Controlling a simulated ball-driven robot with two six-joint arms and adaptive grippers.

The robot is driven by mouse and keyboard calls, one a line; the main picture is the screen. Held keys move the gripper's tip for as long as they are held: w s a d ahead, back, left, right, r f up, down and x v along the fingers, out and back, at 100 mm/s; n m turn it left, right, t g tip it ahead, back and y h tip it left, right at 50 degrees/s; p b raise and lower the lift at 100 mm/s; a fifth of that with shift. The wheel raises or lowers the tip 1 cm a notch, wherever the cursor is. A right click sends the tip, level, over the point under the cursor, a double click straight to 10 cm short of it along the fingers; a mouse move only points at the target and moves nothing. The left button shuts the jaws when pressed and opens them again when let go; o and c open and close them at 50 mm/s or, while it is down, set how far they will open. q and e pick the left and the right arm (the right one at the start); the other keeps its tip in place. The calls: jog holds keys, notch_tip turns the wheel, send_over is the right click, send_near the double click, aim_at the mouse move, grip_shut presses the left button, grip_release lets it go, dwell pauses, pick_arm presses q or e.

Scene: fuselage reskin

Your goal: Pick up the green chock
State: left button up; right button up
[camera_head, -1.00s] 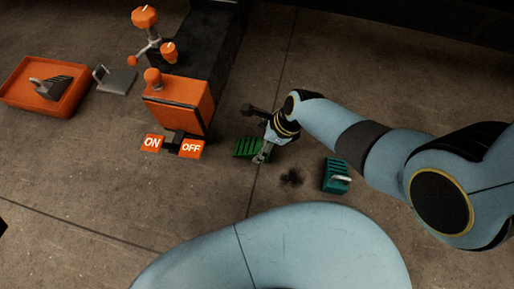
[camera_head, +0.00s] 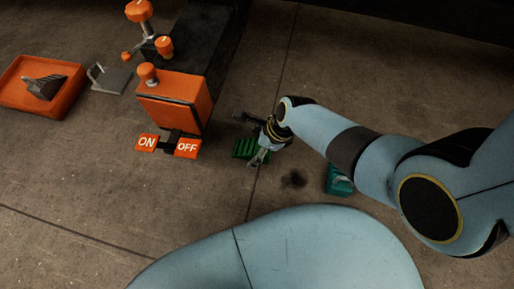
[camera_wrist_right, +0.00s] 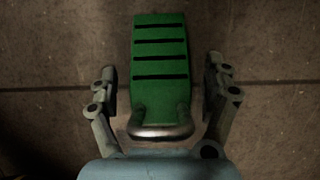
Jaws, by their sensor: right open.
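The green chock (camera_head: 243,148) lies on the floor near the middle of the head view, partly hidden by my right gripper (camera_head: 261,153). In the right wrist view the green chock (camera_wrist_right: 160,65) shows its dark ribs, with a metal handle (camera_wrist_right: 160,131) at its near end. My right gripper (camera_wrist_right: 164,95) is open, one finger on each side of the chock around the handle end. A gap shows between each finger and the chock. My left gripper is not in view.
A teal chock (camera_head: 338,181) lies to the right, partly behind my right arm. An orange machine (camera_head: 173,108) with ON and OFF pedals stands to the left.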

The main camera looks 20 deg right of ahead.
jog(key=shift+c, duration=0.2)
jog(key=c, duration=1.5)
jog(key=shift+r, duration=0.1)
